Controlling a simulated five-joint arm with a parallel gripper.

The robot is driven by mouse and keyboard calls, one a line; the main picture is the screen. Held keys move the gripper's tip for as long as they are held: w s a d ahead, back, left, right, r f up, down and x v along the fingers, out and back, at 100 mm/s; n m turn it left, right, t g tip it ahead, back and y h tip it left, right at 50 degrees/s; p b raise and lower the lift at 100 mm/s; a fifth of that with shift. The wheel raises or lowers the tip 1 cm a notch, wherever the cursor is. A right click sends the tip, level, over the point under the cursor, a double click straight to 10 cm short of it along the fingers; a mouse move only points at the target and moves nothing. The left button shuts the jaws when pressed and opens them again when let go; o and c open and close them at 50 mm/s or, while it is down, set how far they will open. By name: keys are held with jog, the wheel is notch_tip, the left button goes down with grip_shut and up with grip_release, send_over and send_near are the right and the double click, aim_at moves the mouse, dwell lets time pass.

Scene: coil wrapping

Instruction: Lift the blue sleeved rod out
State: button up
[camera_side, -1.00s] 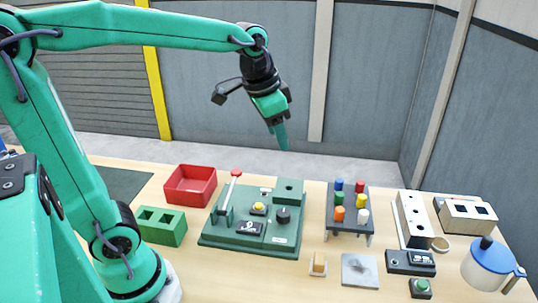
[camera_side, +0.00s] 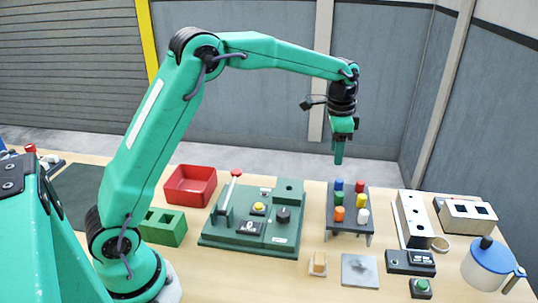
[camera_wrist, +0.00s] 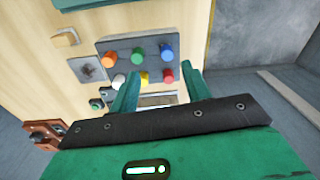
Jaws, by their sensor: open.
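A blue sleeved rod (camera_side: 339,184) stands in the back left of a dark rack (camera_side: 352,228). It also shows in the wrist view (camera_wrist: 166,51), at the right end of the upper row. My gripper (camera_side: 338,160) points down, apart from the rods. In the side view its tip appears just above the blue rod. In the wrist view my open gripper (camera_wrist: 162,74) has an empty gap, with the red rod (camera_wrist: 168,75) seen through it and the blue rod beyond. The exact height over the rods is hard to tell.
The rack also holds green (camera_side: 340,198), yellow (camera_side: 362,200), orange (camera_side: 340,213) and white (camera_side: 363,216) rods, close together. A green panel (camera_side: 270,243) with a lever stands left. A white block (camera_side: 412,218) with holes stands right. A metal plate (camera_side: 360,270) lies in front.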

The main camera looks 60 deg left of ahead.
aim_at(340, 180)
jog(key=shift+m+g, duration=0.3)
jog(key=shift+m, duration=0.2)
jog(key=w+f, duration=0.1)
jog(key=f, duration=0.1)
jog(key=w+f, duration=0.1)
jog(key=f, duration=0.1)
jog(key=shift+w+d, duration=0.15)
jog(key=shift+w, duration=0.2)
jog(key=shift+f, duration=1.25)
jog(key=shift+f, duration=0.1)
jog(key=shift+f, duration=2.5)
grip_shut()
